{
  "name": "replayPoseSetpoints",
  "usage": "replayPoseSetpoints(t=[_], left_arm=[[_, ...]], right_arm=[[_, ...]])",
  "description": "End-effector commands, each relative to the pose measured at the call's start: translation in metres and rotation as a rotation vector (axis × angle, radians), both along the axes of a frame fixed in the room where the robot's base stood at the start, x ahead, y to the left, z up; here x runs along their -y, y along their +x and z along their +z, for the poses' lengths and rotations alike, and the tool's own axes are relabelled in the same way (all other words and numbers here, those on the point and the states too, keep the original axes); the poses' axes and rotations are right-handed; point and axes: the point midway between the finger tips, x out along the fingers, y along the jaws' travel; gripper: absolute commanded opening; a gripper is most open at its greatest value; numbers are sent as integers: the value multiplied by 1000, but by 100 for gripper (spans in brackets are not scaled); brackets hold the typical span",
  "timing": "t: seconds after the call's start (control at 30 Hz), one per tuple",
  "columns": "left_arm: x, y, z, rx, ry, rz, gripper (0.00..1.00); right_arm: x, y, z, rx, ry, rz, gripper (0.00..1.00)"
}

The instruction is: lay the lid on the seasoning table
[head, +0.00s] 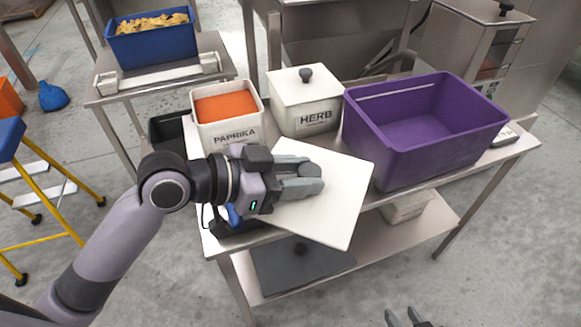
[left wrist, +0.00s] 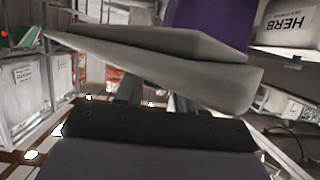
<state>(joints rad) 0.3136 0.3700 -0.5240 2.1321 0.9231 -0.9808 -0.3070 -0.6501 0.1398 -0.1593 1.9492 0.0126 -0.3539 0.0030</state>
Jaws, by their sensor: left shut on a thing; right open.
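The lid (head: 335,200) is a flat, off-white square plate, held out over the front edge of the steel seasoning table (head: 508,150). My left gripper (head: 318,178) is shut on it; the fingers hide the grasped part. In the left wrist view the lid (left wrist: 150,45) spans the space beyond the fingers and looks tilted. I see no clear contact between lid and tabletop. The open paprika tub (head: 228,134), filled with orange powder, stands behind the lid. My right gripper (head: 405,318) is open at the bottom edge of the head view, away from the table.
A lidded herb tub (head: 308,118) and a large empty purple bin (head: 430,150) take up the table's back and right. A dark panel (head: 285,272) and a pale box (head: 405,210) are on the lower shelf. A yellow stepladder (head: 65,218) stands left.

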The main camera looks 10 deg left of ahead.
Motion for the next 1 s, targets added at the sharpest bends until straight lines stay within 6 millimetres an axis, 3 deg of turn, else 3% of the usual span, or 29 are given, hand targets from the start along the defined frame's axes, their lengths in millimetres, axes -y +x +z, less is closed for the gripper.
replayPoseSetpoints(t=[1.0], left_arm=[[-32,-8,-1,1,0,-402,6]], right_arm=[[0,0,0,1,0,0,43]])
